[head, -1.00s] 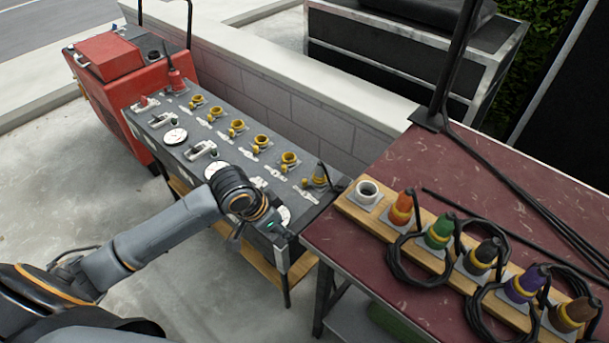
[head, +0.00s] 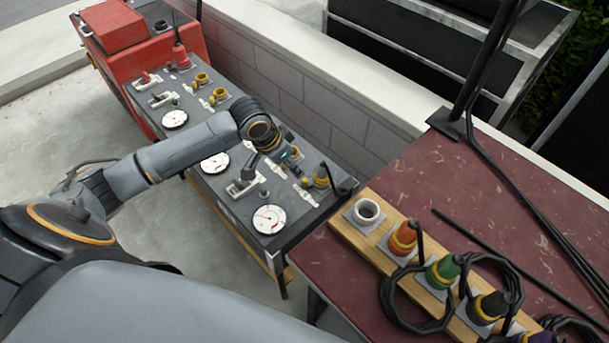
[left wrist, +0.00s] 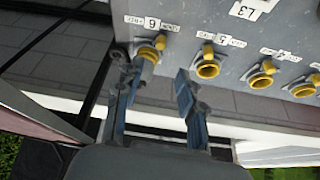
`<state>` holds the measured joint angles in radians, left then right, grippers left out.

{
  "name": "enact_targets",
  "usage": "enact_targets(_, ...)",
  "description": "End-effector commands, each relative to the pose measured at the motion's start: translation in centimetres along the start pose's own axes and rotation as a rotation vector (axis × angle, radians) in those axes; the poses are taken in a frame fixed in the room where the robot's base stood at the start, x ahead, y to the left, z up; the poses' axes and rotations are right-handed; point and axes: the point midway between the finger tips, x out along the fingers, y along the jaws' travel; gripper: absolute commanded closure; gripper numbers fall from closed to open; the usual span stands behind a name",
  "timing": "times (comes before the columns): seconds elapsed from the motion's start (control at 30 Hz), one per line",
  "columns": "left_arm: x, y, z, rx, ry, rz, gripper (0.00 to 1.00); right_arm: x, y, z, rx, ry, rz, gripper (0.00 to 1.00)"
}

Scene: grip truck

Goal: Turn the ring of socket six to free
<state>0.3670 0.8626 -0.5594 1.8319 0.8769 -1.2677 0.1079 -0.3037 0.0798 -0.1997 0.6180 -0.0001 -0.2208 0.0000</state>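Socket six shows in the left wrist view as a yellow ring (left wrist: 147,52) beside the label with a 6. In the head view, socket six (head: 321,178) is at the panel's near right end, with a dark plug-like piece at it. My left gripper (left wrist: 153,72) is open, its two fingers apart and nothing held between them. In the wrist view its left fingertip overlaps the ring's left side; I cannot tell whether they touch. In the head view my left gripper (head: 293,158) is over the panel, just left of socket six. My right gripper is not in view.
Socket five (left wrist: 207,68) is right of the gripper in the wrist view, with several more beyond. Gauges (head: 269,219) and switches are on the panel (head: 225,207). A maroon table (head: 420,190) with a plug rack (head: 345,225) stands at right, near a low wall (head: 320,110).

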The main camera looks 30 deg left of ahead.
Motion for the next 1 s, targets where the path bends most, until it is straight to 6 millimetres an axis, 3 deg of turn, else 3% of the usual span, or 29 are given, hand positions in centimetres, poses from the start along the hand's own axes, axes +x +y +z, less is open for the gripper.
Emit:
enact_targets(0.17,4.1,0.1,0.0,-0.003,0.000,0.003,0.61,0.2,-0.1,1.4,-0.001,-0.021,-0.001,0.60)
enact_targets(0.43,8.7,0.0,0.0,0.000,-0.001,0.000,0.61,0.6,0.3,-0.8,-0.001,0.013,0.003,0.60)
enact_targets(0.6,9.8,0.0,0.0,0.000,0.000,-0.001,0.61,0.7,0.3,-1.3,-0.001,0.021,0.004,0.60)
enact_targets(0.9,10.0,0.0,0.0,0.001,0.000,-0.001,0.61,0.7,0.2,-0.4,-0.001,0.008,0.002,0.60)
enact_targets(1.0,10.0,0.0,0.0,0.001,0.000,-0.001,0.80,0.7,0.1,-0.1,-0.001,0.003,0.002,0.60)
